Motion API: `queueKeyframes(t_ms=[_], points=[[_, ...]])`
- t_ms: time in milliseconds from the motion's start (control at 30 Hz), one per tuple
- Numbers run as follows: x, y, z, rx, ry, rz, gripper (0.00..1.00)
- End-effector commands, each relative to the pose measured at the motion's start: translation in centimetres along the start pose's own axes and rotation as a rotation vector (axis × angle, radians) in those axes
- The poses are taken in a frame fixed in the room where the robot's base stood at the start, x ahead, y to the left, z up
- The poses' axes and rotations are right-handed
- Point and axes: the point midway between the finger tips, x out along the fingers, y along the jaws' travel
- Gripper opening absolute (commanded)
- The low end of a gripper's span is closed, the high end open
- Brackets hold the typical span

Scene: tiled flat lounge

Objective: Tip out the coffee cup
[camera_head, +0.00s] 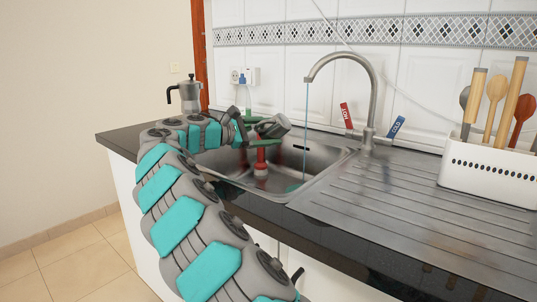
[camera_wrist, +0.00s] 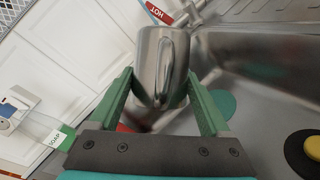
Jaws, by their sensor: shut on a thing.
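The coffee cup, a shiny grey metal one (camera_head: 274,126), is held tilted above the sink in the head view. In the wrist view the cup (camera_wrist: 161,55) sits between the two green fingers of my gripper (camera_wrist: 160,76), with its handle facing the camera. My gripper (camera_head: 262,134) is shut on the cup over the left part of the sink. The inside of the cup is hidden, so I cannot tell what it holds. The sink (camera_head: 325,163) is a steel basin in a dark worktop.
The tap (camera_head: 371,85) runs a thin stream right of the cup. A red object (camera_head: 261,167) stands in the sink. A moka pot (camera_head: 188,94) stands behind my arm, a white utensil holder (camera_head: 488,170) at right. A soap bottle (camera_wrist: 57,137) shows at left. The ribbed drainer (camera_head: 420,195) is clear.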

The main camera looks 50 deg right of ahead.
Motion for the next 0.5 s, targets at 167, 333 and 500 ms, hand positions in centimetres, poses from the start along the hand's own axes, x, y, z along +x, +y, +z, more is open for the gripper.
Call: queueKeyframes(t_ms=[167, 333, 500], points=[[-0.08, 0.05, -0.11, -0.020, -0.011, 0.008, 0.10], [-0.15, 0.10, -0.16, -0.038, -0.023, 0.016, 0.10], [-0.22, 0.14, -0.25, -0.056, -0.034, 0.024, 0.10]])
